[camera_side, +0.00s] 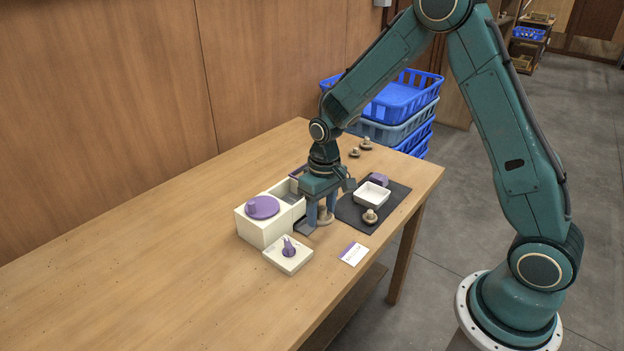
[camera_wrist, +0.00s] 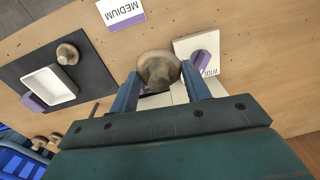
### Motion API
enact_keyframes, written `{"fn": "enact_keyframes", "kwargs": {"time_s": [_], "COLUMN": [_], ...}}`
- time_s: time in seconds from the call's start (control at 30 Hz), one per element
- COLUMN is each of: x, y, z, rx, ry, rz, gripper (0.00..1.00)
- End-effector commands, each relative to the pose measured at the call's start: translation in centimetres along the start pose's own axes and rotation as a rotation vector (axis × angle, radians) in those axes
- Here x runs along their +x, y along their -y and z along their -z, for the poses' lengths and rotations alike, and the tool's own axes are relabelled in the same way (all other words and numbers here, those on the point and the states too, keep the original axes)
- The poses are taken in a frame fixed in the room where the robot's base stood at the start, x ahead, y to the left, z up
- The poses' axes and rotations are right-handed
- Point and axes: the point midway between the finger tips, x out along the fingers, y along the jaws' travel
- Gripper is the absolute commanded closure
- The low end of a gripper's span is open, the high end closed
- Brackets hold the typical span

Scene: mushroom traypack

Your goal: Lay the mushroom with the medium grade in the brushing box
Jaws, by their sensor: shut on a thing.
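My gripper (camera_side: 320,215) is shut on a brown mushroom (camera_side: 324,216), low over the table between the cream box and the dark mat. The held mushroom (camera_wrist: 158,68) also shows between both fingers in the wrist view. A cream box (camera_side: 262,222) stands left of my gripper in the side view. It has a purple round piece on its front part and an open-topped grey compartment behind, partly hidden by my gripper. A white card (camera_side: 354,254) lies in front, and the wrist view shows that card (camera_wrist: 121,12) reading MEDIUM.
A cream plate with a purple dial (camera_side: 288,250) lies in front of the box. A dark mat (camera_side: 352,213) holds a white tray (camera_side: 385,200), another mushroom (camera_side: 370,216) and a purple block (camera_side: 379,180). More mushrooms (camera_side: 366,143) lie behind. The table's left is clear.

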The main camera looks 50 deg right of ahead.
Motion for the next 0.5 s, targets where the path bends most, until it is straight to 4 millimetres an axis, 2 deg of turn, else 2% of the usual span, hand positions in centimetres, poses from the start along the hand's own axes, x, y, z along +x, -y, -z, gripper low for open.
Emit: {"fn": "enact_keyframes", "kwargs": {"time_s": [0.17,0.3,0.5], "x": [-2.6,-5.2,-9.1], "y": [-3.5,-7.1,-12.0], "z": [2.1,3.6,4.6], "rx": [0.139,0.275,0.455], "ry": [-0.012,-0.017,-0.023], "rz": [-0.003,-0.005,-0.009], "gripper": [0.64,0.64,0.64]}}
